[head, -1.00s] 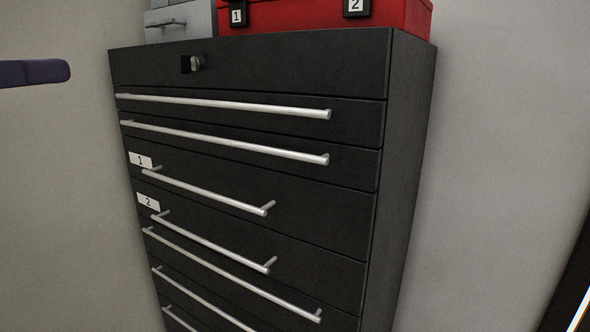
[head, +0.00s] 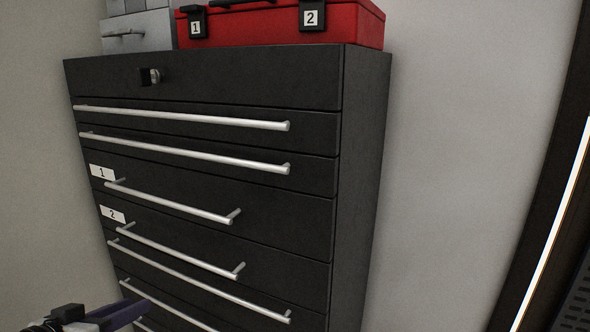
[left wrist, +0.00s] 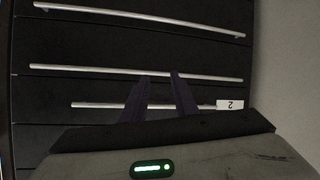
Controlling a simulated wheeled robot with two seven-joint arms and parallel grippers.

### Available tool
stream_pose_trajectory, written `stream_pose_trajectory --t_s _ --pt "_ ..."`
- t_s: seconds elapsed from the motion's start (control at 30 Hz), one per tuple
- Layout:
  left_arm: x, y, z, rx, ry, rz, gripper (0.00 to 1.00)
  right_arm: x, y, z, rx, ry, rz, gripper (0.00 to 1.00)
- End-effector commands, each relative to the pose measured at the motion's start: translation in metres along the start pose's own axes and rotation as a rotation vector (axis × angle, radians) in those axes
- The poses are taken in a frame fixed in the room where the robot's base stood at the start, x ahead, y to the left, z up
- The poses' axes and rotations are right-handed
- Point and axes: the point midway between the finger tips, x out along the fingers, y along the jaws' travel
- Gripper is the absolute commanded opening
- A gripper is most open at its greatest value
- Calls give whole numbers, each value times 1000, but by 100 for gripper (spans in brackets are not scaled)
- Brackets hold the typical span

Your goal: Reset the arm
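My left gripper (head: 138,302) shows at the bottom left of the head view, in front of the lower drawers of a black cabinet (head: 270,90). In the left wrist view its two dark purple fingers (left wrist: 162,76) stand apart with nothing between them, so it is open. They overlap the silver drawer bars in that view; whether they touch any is not clear. My right gripper is in neither view.
The cabinet's drawers look shut, with silver bar handles (head: 180,117) sticking out. A red toolbox (head: 270,25) and grey box (head: 140,32) stand on top. A dark frame with a bright strip (head: 555,220) is at the right. Bare wall (head: 450,130) lies between.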

Motion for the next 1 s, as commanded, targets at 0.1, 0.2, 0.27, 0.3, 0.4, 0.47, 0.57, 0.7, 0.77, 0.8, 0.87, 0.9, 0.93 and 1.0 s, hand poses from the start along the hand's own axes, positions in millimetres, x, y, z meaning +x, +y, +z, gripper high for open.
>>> stream_pose_trajectory --t_s 0.1,0.2,0.27,0.3,0.4,0.47,0.57,0.7,0.77,0.8,0.87,0.9,0.93,1.0 --pt "11 17 96 7 -104 -23 27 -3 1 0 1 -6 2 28" --pt "8 39 171 31 -179 -33 27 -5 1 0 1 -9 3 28" --pt "1 56 212 48 -220 -32 27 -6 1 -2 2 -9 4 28" --pt "-6 68 238 61 -246 -29 27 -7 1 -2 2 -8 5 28" --pt "-24 100 291 93 -298 -16 27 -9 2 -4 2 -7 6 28" --pt "-36 118 315 109 -323 -6 27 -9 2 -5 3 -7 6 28" --pt "-50 141 342 133 -348 9 27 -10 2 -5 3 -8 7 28" --pt "-60 157 356 149 -360 20 27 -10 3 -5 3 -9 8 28" --pt "-60 157 357 149 -360 20 27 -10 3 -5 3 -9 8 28" --pt "-60 157 357 149 -360 20 27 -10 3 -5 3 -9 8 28" --pt "-60 157 357 149 -360 20 27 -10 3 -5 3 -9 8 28" --pt "-60 157 357 149 -360 20 27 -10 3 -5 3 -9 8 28" --pt "-60 157 357 149 -360 20 27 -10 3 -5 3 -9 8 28" --pt "-60 157 357 149 -360 20 27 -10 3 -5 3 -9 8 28"
